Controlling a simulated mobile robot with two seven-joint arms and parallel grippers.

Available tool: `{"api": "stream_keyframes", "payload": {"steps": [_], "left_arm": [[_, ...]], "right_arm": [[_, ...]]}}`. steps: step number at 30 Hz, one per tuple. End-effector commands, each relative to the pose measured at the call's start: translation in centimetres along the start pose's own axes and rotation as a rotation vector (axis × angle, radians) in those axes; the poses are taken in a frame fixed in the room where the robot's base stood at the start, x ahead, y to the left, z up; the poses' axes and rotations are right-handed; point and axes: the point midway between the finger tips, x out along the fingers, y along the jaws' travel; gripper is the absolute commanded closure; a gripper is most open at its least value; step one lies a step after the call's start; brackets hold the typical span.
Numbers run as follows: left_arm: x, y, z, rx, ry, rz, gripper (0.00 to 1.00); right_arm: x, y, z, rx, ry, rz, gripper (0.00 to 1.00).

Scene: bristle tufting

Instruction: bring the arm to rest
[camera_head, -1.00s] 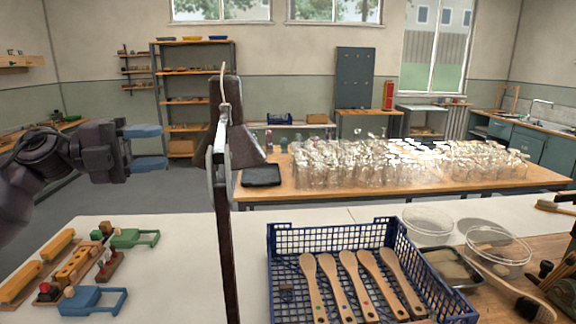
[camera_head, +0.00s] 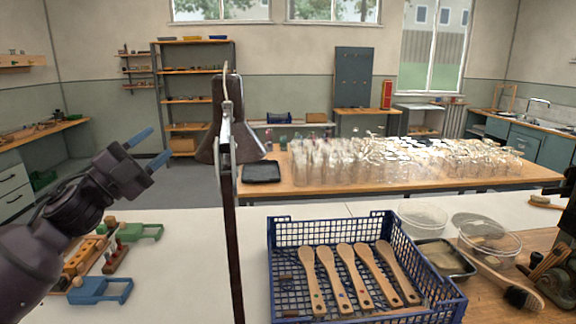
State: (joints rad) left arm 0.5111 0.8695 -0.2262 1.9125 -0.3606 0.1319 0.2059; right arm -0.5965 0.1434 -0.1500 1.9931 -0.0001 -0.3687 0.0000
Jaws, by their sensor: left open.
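My left gripper (camera_head: 152,148) is at the left of the head view, raised above the white worktop and pointing up and to the right. Its two blue fingers are apart and nothing is between them. My left arm comes in from the lower left and hides part of the worktop's left end. My right gripper is not in view.
A dark lamp (camera_head: 229,150) stands right of the gripper. A blue crate (camera_head: 455,307) holds several wooden brush handles (camera_head: 347,275). Blue (camera_head: 100,290) and green (camera_head: 140,231) clamp-like tools lie below the arm. Glass dishes (camera_head: 490,241) and brushes lie at right.

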Motion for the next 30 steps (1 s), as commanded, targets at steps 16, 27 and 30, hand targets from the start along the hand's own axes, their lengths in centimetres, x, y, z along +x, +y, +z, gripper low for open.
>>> {"api": "stream_keyframes", "payload": {"steps": [16,27,30], "left_arm": [[-20.2,23.8,4.8,-0.604,-0.769,0.027,0.56],[-35.2,35.1,-2.0,-0.945,-1.133,0.014,0.56],[-38.7,37.0,-4.2,-0.997,-1.215,0.004,0.56]], "right_arm": [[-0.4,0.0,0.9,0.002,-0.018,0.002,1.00],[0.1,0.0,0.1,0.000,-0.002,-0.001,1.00],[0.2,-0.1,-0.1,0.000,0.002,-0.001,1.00]]}}
